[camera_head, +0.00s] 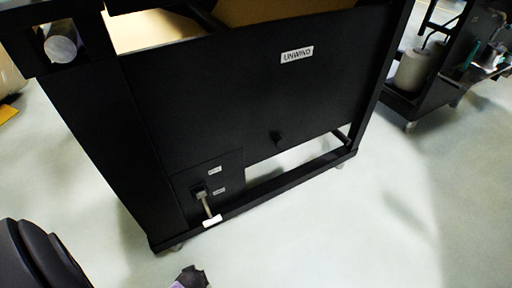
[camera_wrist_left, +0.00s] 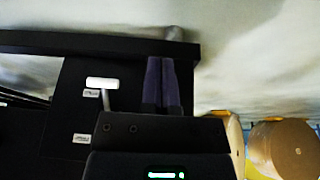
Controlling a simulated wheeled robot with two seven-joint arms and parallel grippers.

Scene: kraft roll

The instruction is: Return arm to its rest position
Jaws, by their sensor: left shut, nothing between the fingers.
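My left gripper (camera_wrist_left: 161,66) shows in the wrist view with its two purple-grey fingers together and nothing between them. In the head view only a dark piece with a purple patch (camera_head: 190,278), which appears to be part of it, shows at the bottom edge. It is in front of the black unwind stand (camera_head: 250,95), apart from the lever (camera_head: 207,203). The lever has a white handle and hangs down from a small panel low on the stand. The handle also shows in the wrist view (camera_wrist_left: 102,83), left of the fingers. My right gripper is not in view.
The stand's lower frame bar (camera_head: 270,190) runs along its base, close to the pale floor (camera_head: 370,225). Brown kraft rolls (camera_wrist_left: 285,150) stand at the right of the wrist view. Floor at right is clear.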

